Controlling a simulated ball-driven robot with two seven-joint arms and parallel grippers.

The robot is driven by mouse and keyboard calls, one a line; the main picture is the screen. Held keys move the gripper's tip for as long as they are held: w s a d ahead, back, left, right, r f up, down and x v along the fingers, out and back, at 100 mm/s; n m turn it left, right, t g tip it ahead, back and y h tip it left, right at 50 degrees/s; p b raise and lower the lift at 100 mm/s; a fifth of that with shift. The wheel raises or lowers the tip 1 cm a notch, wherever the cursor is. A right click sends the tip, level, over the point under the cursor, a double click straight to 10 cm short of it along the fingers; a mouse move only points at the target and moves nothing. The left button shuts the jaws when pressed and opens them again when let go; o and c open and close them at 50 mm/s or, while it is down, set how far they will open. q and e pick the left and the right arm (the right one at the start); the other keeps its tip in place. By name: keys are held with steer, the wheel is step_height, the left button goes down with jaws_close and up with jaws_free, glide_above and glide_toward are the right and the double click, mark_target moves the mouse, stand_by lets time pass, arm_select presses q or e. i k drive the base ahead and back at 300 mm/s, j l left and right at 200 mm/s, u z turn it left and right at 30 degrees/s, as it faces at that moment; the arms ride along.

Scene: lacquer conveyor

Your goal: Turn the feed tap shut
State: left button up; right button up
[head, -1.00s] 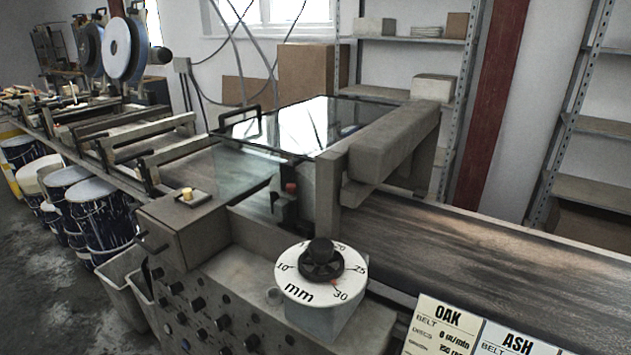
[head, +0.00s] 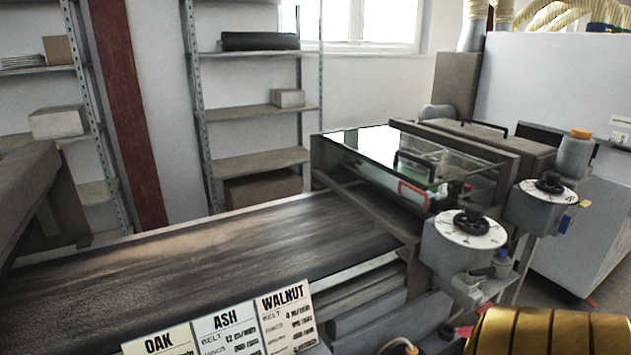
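I cannot tell for sure which part is the feed tap. The lacquer machine stands at the right, with a glass-topped box (head: 375,143). At its front are a near white dial with a black knob (head: 467,225) and a farther dial with a black knob (head: 549,183). A small blue-topped fitting (head: 502,260) sits below and right of the near dial. A small yellow piece (head: 585,204) shows at the farther dial's housing. Inside or behind the glass are a red-edged frame (head: 413,196) and a small green part, too small to make out. Neither gripper is in view.
A dark conveyor belt (head: 210,255) runs from the left to the machine. Cards marked OAK, ASH and WALNUT (head: 287,312) stand at the front edge. A gold ribbed shape (head: 550,330) fills the bottom right corner. Shelves (head: 260,160) stand behind.

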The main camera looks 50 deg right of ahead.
mark_target(563, 223)
steer(key=z, duration=3.05)
steer(key=i+l+z, duration=0.65)
steer(key=i, duration=0.15)
steer(key=i+l+z, duration=0.15)
steer(key=i+z, duration=0.15)
steer(key=i, duration=0.15)
steer(key=i+z, duration=0.35)
steer(key=i+l+u, duration=0.15)
steer(key=i+u, duration=0.2)
steer(key=i, duration=0.2)
steer(key=i+l+u, duration=0.35)
steer(key=i, duration=0.15)
steer(key=i+j, duration=0.05)
steer(key=j, duration=0.05)
